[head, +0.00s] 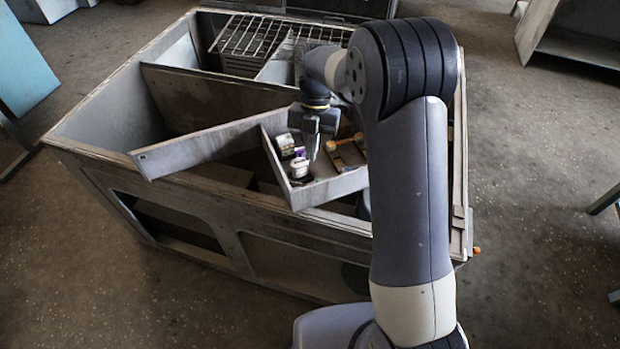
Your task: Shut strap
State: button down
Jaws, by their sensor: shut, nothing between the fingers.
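A long grey flat bar (205,149), possibly the strap, lies slantwise over the front left part of the open blower housing (255,222). Its near left end has a small dark hole, and its far right end reaches the shallow tray. I cannot tell for sure that this bar is the strap, nor how it is fixed. My gripper (312,157) points down over the left part of the tray (335,187), close to a small white and purple container (299,168). The gripper is shut with nothing held. My arm hides the housing's right side and part of the tray.
The tray, turned at an angle to the housing, holds several small items, including an orange-ended piece (359,136). A wire grille (275,38) lies at the back. A blue panel (25,65) stands at the left. Bare floor (530,170) lies to the right.

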jog(key=p+x, duration=0.2)
jog(key=x, duration=0.8)
jog(key=shift+s, duration=0.1)
